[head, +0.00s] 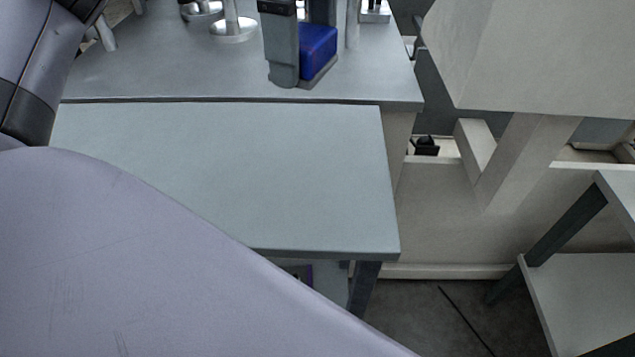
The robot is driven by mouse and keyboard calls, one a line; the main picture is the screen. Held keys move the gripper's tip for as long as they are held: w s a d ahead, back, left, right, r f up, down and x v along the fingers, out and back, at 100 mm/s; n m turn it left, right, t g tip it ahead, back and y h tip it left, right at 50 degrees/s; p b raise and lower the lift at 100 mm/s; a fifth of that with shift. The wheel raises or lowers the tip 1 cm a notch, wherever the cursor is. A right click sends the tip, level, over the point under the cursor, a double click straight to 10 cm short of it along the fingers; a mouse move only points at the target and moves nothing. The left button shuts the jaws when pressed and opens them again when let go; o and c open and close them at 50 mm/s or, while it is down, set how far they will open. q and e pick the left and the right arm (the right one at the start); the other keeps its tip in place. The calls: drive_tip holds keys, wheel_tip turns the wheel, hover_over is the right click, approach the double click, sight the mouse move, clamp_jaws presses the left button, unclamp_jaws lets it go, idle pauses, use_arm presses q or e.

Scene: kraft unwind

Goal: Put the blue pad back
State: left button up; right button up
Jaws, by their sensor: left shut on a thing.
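The blue pad (319,44) is a small blue block at the top of the head view, over the back worktop (170,65). My left gripper (298,60) is shut on it, with a grey finger along the pad's left side. The far finger is mostly hidden. The pad's lower edge is close to a grey strip at the worktop surface; I cannot tell whether it touches or rests there. The gripper's upper part is cut off by the top edge of the picture. My right gripper is not in view.
Metal posts on round bases (233,30) stand left of the pad on the back worktop. The front table (230,170) is bare. A pale machine body (540,50) stands at right, with a low shelf (590,290) below it. My arm covers the lower left.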

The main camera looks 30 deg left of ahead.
use_arm(q)
drive_tip(key=b, duration=0.4)
hover_over(308, 190)
wheel_tip(308, 190, down, 14)
drive_tip(key=shift+f, duration=3)
drive_tip(key=shift+f, duration=0.2)
drive_tip(key=o, duration=0.9)
drive_tip(key=shift+r, duration=0.1)
